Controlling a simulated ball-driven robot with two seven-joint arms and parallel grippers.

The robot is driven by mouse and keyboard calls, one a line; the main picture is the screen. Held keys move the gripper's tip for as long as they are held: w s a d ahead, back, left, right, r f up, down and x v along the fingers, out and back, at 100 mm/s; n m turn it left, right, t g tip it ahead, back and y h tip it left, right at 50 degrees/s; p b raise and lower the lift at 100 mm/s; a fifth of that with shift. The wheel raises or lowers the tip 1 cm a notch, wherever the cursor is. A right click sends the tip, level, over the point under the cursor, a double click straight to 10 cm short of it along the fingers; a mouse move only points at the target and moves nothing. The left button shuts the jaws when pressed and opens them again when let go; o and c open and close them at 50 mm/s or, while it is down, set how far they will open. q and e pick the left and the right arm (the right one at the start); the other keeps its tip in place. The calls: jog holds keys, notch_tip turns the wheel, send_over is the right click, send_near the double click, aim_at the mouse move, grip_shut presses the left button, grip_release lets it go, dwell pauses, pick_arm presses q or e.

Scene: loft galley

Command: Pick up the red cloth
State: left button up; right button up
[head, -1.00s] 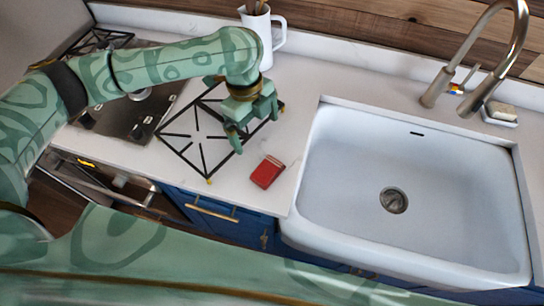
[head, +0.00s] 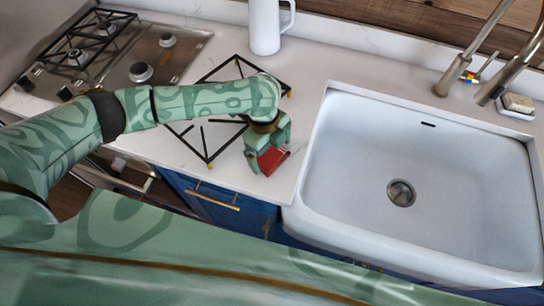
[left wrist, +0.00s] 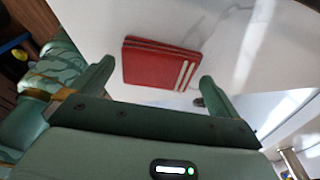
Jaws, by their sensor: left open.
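The red cloth (head: 272,160) is a folded red piece lying on the white counter, left of the sink. In the left wrist view the cloth (left wrist: 160,65) shows white stripes near one end and lies between and just beyond the fingertips. My left gripper (head: 266,162) is open above the cloth and hides part of it in the head view. In the left wrist view my left gripper (left wrist: 155,80) has its two fingers spread on either side of the cloth. I cannot tell whether they touch it. My right gripper is not in view.
The white sink (head: 330,185) is right of the cloth. A black pan grate (head: 205,145) lies on the counter, partly under my left arm. A white pitcher (head: 264,28) stands behind. The gas hob (head: 150,60) is at the left. A faucet (head: 455,72) and sponge (head: 517,103) are at the back right.

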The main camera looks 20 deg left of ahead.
pick_arm(q)
jog(key=shift+f, duration=0.55)
jog(key=shift+r, duration=0.1)
jog(key=c, duration=0.9)
jog(key=shift+o, duration=0.2)
